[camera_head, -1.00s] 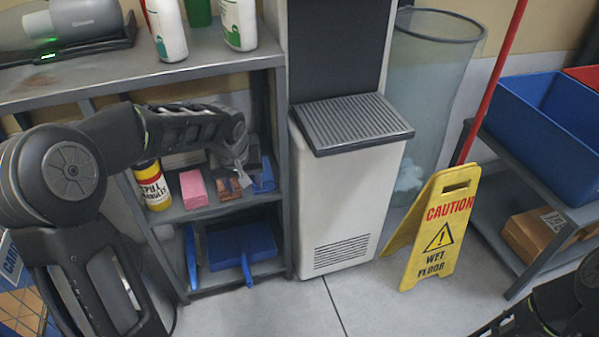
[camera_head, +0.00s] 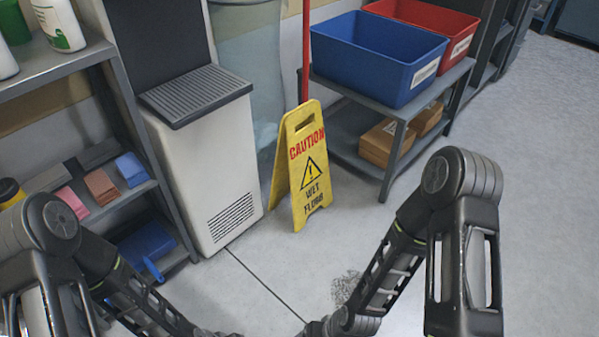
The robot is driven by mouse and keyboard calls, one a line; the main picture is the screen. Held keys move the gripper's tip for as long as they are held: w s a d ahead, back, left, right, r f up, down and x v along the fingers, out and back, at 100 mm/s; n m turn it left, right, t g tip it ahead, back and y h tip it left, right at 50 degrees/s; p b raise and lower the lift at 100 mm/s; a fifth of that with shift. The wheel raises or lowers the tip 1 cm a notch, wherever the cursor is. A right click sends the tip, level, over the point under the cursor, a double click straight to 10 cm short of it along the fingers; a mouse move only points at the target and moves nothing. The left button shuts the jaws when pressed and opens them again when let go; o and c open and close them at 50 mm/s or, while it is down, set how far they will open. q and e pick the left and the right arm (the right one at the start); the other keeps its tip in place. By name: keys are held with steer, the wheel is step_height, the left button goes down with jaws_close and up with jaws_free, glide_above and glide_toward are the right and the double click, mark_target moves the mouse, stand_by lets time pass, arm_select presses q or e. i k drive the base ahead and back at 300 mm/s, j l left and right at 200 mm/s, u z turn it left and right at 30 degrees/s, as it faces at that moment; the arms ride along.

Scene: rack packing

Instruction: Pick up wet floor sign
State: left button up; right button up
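The yellow wet floor sign (camera_head: 303,170) stands upright on the grey floor near the middle of the view. It reads "CAUTION WET FLOOR", has a black warning triangle, and has a handle slot at its top. Its legs are spread and nothing touches its front. My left arm comes in from the left and runs out at the bottom edge; its gripper is out of view. My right arm reaches from the lower right toward the bottom middle, in front of the sign; its gripper is also below the frame.
A white water dispenser (camera_head: 203,165) stands left of the sign. A clear bin (camera_head: 247,60) and a red pole (camera_head: 306,50) are behind it. Floor in front is open.

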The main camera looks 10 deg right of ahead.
mark_target(301, 168)
steer(key=z, duration=1.45)
steer(key=i+j+z, duration=0.1)
steer(key=z, duration=0.25)
steer(key=i+j, duration=0.15)
steer(key=j, duration=0.25)
steer(key=i+j, duration=0.15)
steer(key=j, duration=0.25)
steer(key=i+j, duration=0.15)
steer(key=j, duration=0.25)
